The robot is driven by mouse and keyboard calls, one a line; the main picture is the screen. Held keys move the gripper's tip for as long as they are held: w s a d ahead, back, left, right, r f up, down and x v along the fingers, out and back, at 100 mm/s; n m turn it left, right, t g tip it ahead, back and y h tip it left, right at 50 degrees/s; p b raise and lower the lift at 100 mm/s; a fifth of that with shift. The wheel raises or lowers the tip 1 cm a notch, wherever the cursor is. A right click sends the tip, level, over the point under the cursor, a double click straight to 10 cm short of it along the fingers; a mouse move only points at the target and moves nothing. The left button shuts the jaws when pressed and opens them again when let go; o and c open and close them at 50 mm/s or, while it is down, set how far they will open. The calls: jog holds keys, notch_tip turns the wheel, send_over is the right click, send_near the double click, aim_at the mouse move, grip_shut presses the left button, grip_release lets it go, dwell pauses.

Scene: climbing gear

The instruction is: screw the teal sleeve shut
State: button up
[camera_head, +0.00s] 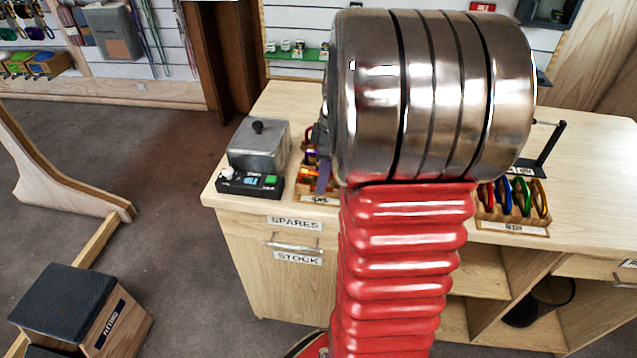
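I cannot make out a teal sleeve anywhere in the body camera view. My own arm, a red ribbed section topped by a large metal cylinder, fills the middle of the view and covers the centre of the workbench (590,235). My gripper is not clearly visible. Small grey and purple parts show at the cylinder's left edge, but I cannot tell what they belong to. Left of the arm, a small labelled wooden tray (318,200) holds orange and purple items, partly hidden. Right of the arm, a wooden rack (513,228) holds several carabiners (522,196) in red, blue, green and yellow.
A grey box with a black knob (259,148) stands at the bench's left end, behind a black control unit (249,184) with a green button. A dark stand (545,150) is at the back right. A dark-topped wooden box (80,310) sits on the floor lower left.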

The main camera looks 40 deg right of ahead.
jog(key=shift+s+a, duration=0.4)
jog(key=shift+a, duration=0.15)
dwell(0.4)
jog(key=shift+r, duration=1.4)
jog(key=shift+d, duration=0.1)
jog(key=shift+w+d, duration=0.45)
jog(key=shift+f, duration=0.15)
dwell(0.4)
jog(key=shift+f, duration=1.3)
jog(key=shift+s+a, duration=0.5)
jog(key=shift+a, duration=0.05)
